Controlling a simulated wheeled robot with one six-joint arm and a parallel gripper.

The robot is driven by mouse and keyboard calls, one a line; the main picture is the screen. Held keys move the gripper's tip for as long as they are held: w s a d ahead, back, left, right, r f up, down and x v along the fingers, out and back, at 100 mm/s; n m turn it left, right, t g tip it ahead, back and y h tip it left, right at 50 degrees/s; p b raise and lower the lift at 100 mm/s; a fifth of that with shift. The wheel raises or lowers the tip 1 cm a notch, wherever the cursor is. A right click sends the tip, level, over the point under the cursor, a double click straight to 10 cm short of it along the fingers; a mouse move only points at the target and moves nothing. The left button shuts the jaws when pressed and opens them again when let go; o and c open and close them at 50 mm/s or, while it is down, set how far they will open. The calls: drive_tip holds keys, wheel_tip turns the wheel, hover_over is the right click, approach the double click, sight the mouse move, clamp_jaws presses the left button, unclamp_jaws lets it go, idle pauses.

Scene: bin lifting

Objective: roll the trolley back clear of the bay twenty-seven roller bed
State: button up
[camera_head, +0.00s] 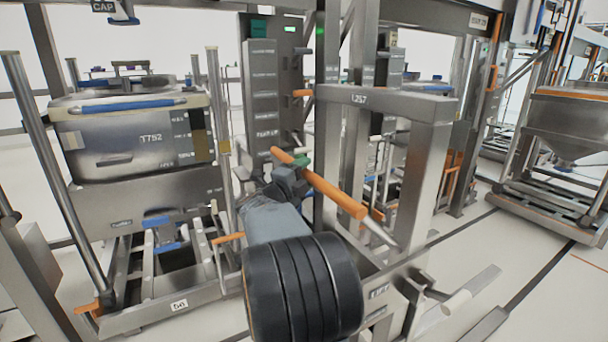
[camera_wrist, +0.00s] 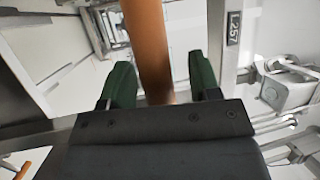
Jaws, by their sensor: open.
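A steel trolley-like frame (camera_head: 383,100) labelled L257 stands in the middle of the head view. Its orange bar (camera_head: 335,192) slants across the front, and the L257 post (camera_wrist: 225,60) also shows in the wrist view. My gripper (camera_head: 290,160) is open at the upper left part of the bar. In the wrist view the orange bar (camera_wrist: 147,45) runs between the two green fingers, with a gap to each side. Whether a finger touches it cannot be told. No bay number twenty-seven is readable, and I cannot tell which bed is meant.
A steel bin (camera_head: 140,140) marked T752 sits on a low frame (camera_head: 150,315) at the left. A tall control panel (camera_head: 263,95) stands behind my gripper. A hopper (camera_head: 567,120) on another frame is at the right. Light floor (camera_head: 535,245) is open at the right.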

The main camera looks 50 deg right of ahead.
drive_tip(key=shift+a, duration=0.1)
drive_tip(key=a+f, duration=0.2)
drive_tip(key=a, duration=1.1)
drive_tip(key=shift+a+f+p, duration=0.25)
drive_tip(key=shift+p, duration=0.2)
drive_tip(key=shift+s, duration=0.1)
drive_tip(key=w+a+r+n+t+y+p, duration=0.7)
drive_tip(key=w+a+r+n+t+p, duration=0.15)
drive_tip(key=n+t, duration=0.45)
drive_tip(key=w+a+r+n+t+y+p, duration=0.2)
drive_tip(key=a+n+y+p, duration=0.4)
drive_tip(key=a+n+y, duration=0.2)
drive_tip(key=s+a+n+g+y+p, duration=0.5)
drive_tip(key=s+a+n+y+p, duration=0.15)
drive_tip(key=a+n, duration=0.2)
drive_tip(key=s+f+n+g+h+p, duration=0.1)
drive_tip(key=s+n+g+p, duration=0.4)
drive_tip(key=s, duration=0.6)
drive_tip(key=shift+d+f+g, duration=0.15)
drive_tip(key=shift+f+g, duration=0.15)
drive_tip(key=shift+g, duration=0.4)
drive_tip(key=shift+s+d+n, duration=0.1)
drive_tip(key=shift+s+n, duration=0.25)
drive_tip(key=shift+c, duration=0.4)
